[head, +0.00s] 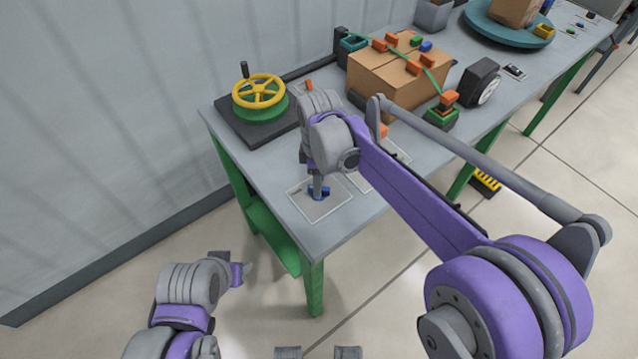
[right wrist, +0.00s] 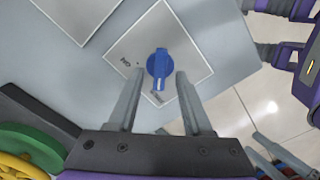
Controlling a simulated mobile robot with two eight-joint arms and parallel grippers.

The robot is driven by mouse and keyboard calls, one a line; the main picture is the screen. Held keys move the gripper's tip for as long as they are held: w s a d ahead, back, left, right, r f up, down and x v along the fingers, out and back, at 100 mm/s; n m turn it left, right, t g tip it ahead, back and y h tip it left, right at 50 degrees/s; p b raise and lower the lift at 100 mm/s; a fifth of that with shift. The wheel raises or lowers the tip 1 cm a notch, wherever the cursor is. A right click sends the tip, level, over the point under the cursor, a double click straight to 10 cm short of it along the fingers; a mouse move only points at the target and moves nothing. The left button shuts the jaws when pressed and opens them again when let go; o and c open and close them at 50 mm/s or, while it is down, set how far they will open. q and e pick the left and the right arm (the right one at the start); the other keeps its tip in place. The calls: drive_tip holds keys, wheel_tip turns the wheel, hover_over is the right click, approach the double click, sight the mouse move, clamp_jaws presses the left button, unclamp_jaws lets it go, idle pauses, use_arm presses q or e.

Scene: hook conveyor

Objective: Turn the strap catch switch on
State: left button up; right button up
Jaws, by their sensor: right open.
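A blue rotary knob (head: 319,191) sits on a pale square plate (head: 306,207) at the near end of the table; the knob also shows in the right wrist view (right wrist: 160,66). The plate carries an "ON" label and a second label partly hidden by the knob. The knob's ridge points at that second label. My right gripper (right wrist: 158,77) is open, its fingers on either side of the knob, with a visible gap each side. My left gripper (head: 243,272) is low at the left, off the table; its fingers are too small to read.
A yellow handwheel (head: 259,91) on a green base stands at the table's left. A cardboard box (head: 399,76) with a green strap and orange pieces is behind my right arm. A black gauge (head: 479,83) and an orange-green device (head: 442,111) stand right of the box.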

drive_tip(key=shift+f, duration=0.7)
clamp_jaws()
